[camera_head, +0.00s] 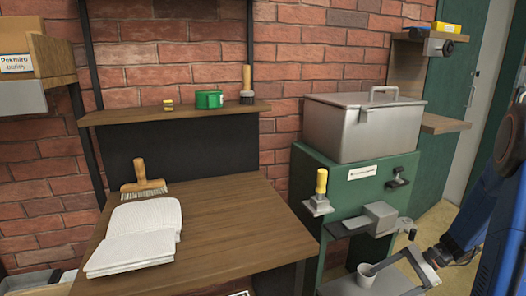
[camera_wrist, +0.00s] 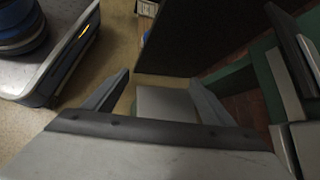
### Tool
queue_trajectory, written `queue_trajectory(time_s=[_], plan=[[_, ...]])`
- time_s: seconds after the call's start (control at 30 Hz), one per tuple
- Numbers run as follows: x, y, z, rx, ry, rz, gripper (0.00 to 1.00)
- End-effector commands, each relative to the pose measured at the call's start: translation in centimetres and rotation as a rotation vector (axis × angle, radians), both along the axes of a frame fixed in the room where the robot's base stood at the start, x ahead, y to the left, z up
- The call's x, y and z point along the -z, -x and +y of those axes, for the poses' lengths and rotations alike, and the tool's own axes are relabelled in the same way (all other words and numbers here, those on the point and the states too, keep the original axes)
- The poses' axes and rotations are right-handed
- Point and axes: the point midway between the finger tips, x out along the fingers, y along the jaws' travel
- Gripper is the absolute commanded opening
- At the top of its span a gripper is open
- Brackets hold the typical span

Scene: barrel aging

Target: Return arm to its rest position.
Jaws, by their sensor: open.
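My arm reaches in from the right edge of the head view, and my gripper (camera_head: 402,268) is low at the right, beside the front of the green cabinet. In the wrist view the two dark fingers of my gripper (camera_wrist: 160,82) stand well apart, so it is open. A pale grey flat-faced thing (camera_wrist: 165,103) shows beyond and between the fingers; I cannot tell what it is, and no grip on it shows. A small grey cup (camera_head: 366,276) stands on the low grey shelf (camera_head: 345,288), just left of my gripper in the head view.
The green cabinet (camera_head: 345,190) carries a lidded metal tank (camera_head: 360,128), a yellow-handled tap (camera_head: 320,190) and a grey fitting (camera_head: 380,217) jutting forward near my gripper. A wooden table (camera_head: 235,225) with folded white cloth (camera_head: 140,235) stands left. Open floor (camera_head: 458,278) shows at right.

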Motion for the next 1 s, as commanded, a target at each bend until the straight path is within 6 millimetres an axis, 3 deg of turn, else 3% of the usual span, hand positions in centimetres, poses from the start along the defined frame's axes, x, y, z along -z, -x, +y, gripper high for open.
queue_trajectory(time_s=[0.1, 0.5, 1.0], plan=[[-2.4, 1.1, 1.9, -0.085, 0.070, -0.045, 0.78], [-8.7, 5.7, 6.7, -0.357, 0.299, -0.201, 0.78], [-14.7, 12.6, 10.6, -0.665, 0.586, -0.427, 0.78]])
